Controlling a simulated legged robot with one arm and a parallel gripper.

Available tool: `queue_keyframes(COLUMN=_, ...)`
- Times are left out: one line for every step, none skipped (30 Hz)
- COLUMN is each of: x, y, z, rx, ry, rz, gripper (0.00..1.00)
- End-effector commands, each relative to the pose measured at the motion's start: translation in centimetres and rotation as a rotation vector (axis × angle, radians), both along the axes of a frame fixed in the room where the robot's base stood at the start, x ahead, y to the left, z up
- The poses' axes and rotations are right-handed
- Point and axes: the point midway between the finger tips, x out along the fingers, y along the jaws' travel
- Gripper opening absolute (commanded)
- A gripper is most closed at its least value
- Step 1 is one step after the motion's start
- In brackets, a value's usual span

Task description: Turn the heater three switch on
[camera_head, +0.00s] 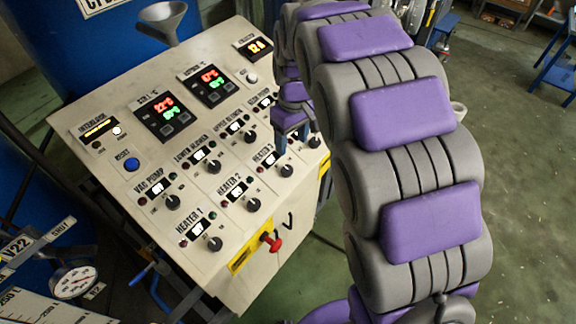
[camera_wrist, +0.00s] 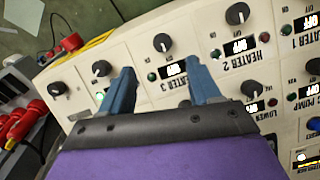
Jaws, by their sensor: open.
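The heater 3 switch is a black rotary knob (camera_wrist: 162,42) beside a green lamp and a small lit display in the wrist view. The picture is upside down there, and the "HEATER 3" label shows between my fingers. In the head view this knob (camera_head: 286,170) is in the front row of the sloped panel (camera_head: 150,75). My gripper (camera_wrist: 158,66) is open and empty, its two blue fingers spread on either side of the label and pointing toward the knob. In the head view my gripper (camera_head: 291,138) hangs over the panel just behind the knob.
The heater 2 knob (camera_wrist: 237,14) and heater 1 knob (camera_head: 215,244) are in the same row. Another knob (camera_wrist: 101,68) lies close to my left-hand finger in the wrist view. A red button (camera_head: 270,241) sticks out of the panel's front. A funnel (camera_head: 163,20) stands behind.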

Motion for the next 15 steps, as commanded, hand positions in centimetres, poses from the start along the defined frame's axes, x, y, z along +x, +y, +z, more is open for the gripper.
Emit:
queue_keyframes(x=-0.1, y=0.1, z=-1.1, rx=-0.002, ry=0.006, rz=0.000, gripper=0.62)
queue_keyframes(x=-0.2, y=0.2, z=-1.7, rx=-0.004, ry=0.006, rz=0.000, gripper=0.62)
queue_keyframes(x=-0.2, y=0.4, z=-2.5, rx=-0.005, ry=0.006, rz=0.000, gripper=0.62)
queue_keyframes(x=-0.2, y=0.6, z=-3.1, rx=-0.005, ry=0.003, rz=0.000, gripper=0.62)
queue_keyframes(x=-0.1, y=0.8, z=-3.7, rx=-0.006, ry=0.002, rz=0.000, gripper=0.62)
queue_keyframes(x=-0.2, y=0.8, z=-4.5, rx=-0.006, ry=0.005, rz=0.000, gripper=0.62)
queue_keyframes(x=-0.3, y=0.8, z=-5.1, rx=-0.006, ry=0.007, rz=-0.001, gripper=0.62)
queue_keyframes(x=-0.3, y=0.9, z=-5.8, rx=-0.007, ry=0.007, rz=-0.001, gripper=0.62)
queue_keyframes(x=-0.3, y=1.0, z=-6.6, rx=-0.007, ry=0.006, rz=-0.001, gripper=0.62)
queue_keyframes(x=-0.3, y=1.0, z=-7.1, rx=-0.008, ry=0.006, rz=-0.001, gripper=0.62)
queue_keyframes(x=-0.3, y=1.0, z=-7.6, rx=-0.009, ry=0.007, rz=-0.001, gripper=0.62)
queue_keyframes(x=-0.3, y=1.0, z=-8.2, rx=-0.009, ry=0.006, rz=-0.001, gripper=0.62)
queue_keyframes(x=-0.3, y=1.0, z=-8.6, rx=-0.008, ry=0.003, rz=-0.001, gripper=0.62)
queue_keyframes(x=-0.3, y=1.0, z=-9.0, rx=-0.007, ry=0.002, rz=0.000, gripper=0.62)
queue_keyframes(x=-0.3, y=0.9, z=-9.5, rx=-0.006, ry=0.002, rz=0.000, gripper=0.62)
